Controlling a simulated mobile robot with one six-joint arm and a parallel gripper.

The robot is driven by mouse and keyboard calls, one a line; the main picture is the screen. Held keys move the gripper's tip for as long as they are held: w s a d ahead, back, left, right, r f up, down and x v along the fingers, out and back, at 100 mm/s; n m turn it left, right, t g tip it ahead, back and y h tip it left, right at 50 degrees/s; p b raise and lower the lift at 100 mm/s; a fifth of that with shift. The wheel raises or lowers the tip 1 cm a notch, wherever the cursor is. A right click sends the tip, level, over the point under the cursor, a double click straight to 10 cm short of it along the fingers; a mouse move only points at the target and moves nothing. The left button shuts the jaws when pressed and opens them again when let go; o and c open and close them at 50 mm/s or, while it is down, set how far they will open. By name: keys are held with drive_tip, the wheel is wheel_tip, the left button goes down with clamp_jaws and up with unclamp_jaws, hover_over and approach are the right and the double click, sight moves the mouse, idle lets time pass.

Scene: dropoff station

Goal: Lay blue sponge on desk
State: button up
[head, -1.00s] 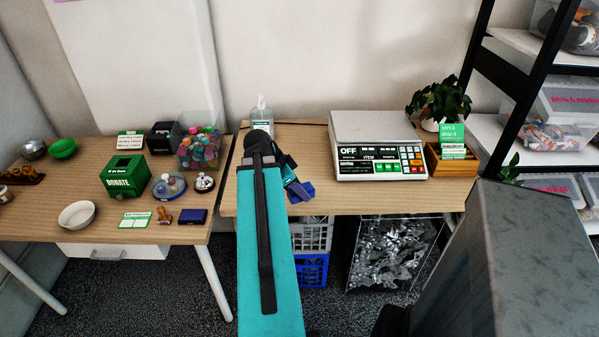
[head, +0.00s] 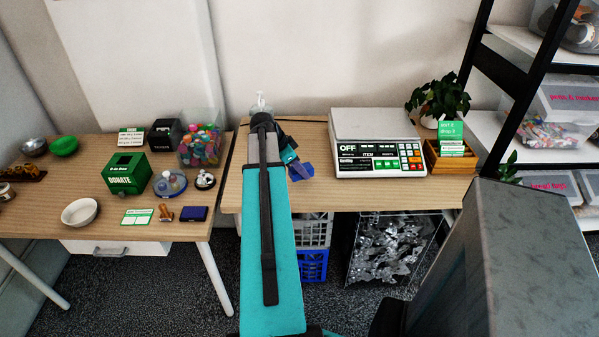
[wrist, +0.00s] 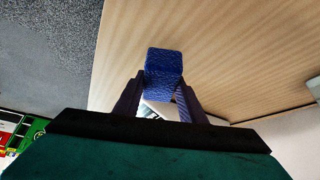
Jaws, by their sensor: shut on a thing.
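The blue sponge (wrist: 164,69) is a small textured block between the fingertips of my gripper (wrist: 160,92) in the wrist view. The jaws are shut on it. In the head view the sponge (head: 302,171) shows at the end of my arm, over the right-hand desk (head: 262,196), left of the scale. Wood desk surface (wrist: 225,60) lies behind the sponge in the wrist view. I cannot tell whether the sponge touches the desk. My gripper (head: 295,165) is partly hidden behind my arm in the head view.
A pump bottle (head: 261,101) is behind my arm. The left table (head: 110,220) holds a donate box (head: 126,174), bowls and stamps. Desk space in front of the scale is narrow.

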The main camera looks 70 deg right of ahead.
drive_tip(key=shift+w+d+f, duration=0.1)
drive_tip(key=shift+w+d, duration=0.15)
drive_tip(key=shift+d, duration=0.45)
drive_tip(key=shift+w+d+f, duration=0.1)
drive_tip(key=shift+w+d, duration=0.15)
drive_tip(key=shift+d, duration=0.4)
drive_tip(key=shift+f+p, duration=0.75)
drive_tip(key=shift+f, duration=0.95)
drive_tip(key=shift+f, duration=0.15)
drive_tip(key=o, duration=0.9)
drive_tip(key=shift+r, duration=0.25)
